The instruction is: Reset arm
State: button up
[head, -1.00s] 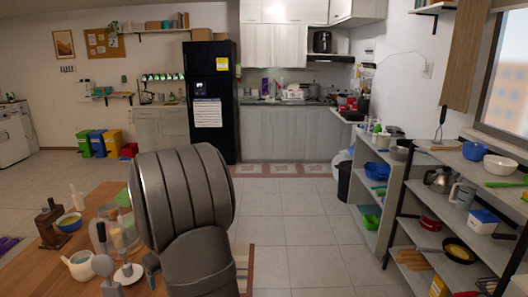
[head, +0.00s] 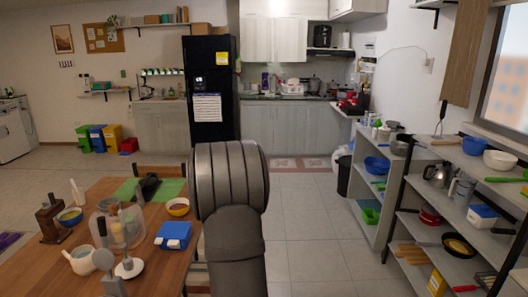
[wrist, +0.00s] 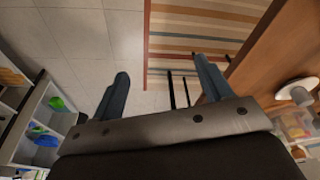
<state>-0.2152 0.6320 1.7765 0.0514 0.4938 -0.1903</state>
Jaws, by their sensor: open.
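My gripper (wrist: 162,68) is open in the wrist view, its two fingers wide apart with nothing between them. It points down over bare floor tiles and a striped rug (wrist: 205,40), beside the table edge. In the head view my arm stands just right of the wooden table (head: 50,270), and its thick link hides the gripper. A clear spice dispenser unit (head: 119,228) stands on the table and shows partly in the wrist view at the right (wrist: 296,124).
The table also holds a blue box (head: 174,236), a yellow-rimmed bowl (head: 178,207), a green mat (head: 170,188) and a wooden grinder (head: 50,222). Shelves (head: 400,236) with kitchenware stand at the right. The floor (head: 310,235) between is clear.

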jog(key=w+d+f+m, duration=0.1)
jog(key=d+f+m, duration=0.2)
jog(key=d, duration=0.5)
jog(key=shift+w+d+f+h, duration=0.2)
jog(key=shift+w+f+h, duration=0.1)
jog(key=shift+f, duration=0.05)
